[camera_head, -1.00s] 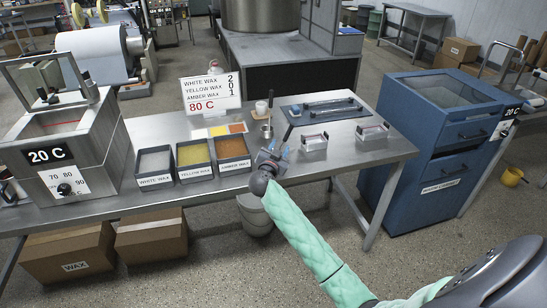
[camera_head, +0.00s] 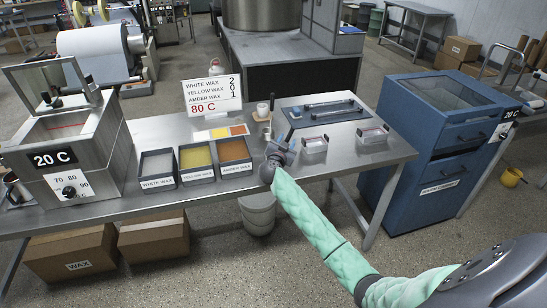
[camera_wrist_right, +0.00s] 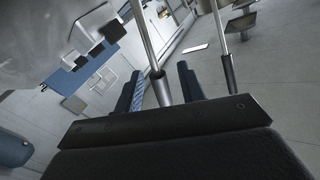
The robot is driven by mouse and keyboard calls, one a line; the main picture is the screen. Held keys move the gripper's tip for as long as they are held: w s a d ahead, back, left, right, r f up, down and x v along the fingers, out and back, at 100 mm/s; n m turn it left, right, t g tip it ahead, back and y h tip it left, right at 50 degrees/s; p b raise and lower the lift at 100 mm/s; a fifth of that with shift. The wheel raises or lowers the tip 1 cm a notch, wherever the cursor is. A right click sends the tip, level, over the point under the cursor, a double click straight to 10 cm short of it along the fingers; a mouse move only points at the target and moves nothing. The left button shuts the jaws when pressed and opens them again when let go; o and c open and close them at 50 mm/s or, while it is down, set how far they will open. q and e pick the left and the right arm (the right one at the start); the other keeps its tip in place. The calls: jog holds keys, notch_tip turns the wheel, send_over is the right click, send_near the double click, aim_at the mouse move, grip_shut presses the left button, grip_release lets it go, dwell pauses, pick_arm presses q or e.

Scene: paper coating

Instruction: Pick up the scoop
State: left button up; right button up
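My right gripper (camera_head: 284,148) is over the front of the steel table, just right of the amber wax tray. A thin dark upright handle (camera_head: 290,134), which looks like the scoop's, rises beside its fingers. In the right wrist view, my right gripper's two blue fingers (camera_wrist_right: 160,90) stand apart. A metal rod with a dark grip (camera_wrist_right: 160,87) shows between them, with no clear contact. A second similar rod (camera_wrist_right: 228,74) is outside the fingers to the right. The scoop's bowl is not clear in either view. My left gripper is not seen.
White, yellow and amber wax trays (camera_head: 234,157) stand left of my right gripper. A small metal cup (camera_head: 267,132) is behind it. Clear molds (camera_head: 314,147) lie to the right, before a blue mat (camera_head: 345,116). A sign (camera_head: 212,97) stands behind.

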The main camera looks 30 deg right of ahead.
grip_shut()
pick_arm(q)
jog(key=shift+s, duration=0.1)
pick_arm(e)
jog(key=shift+r, duration=0.1)
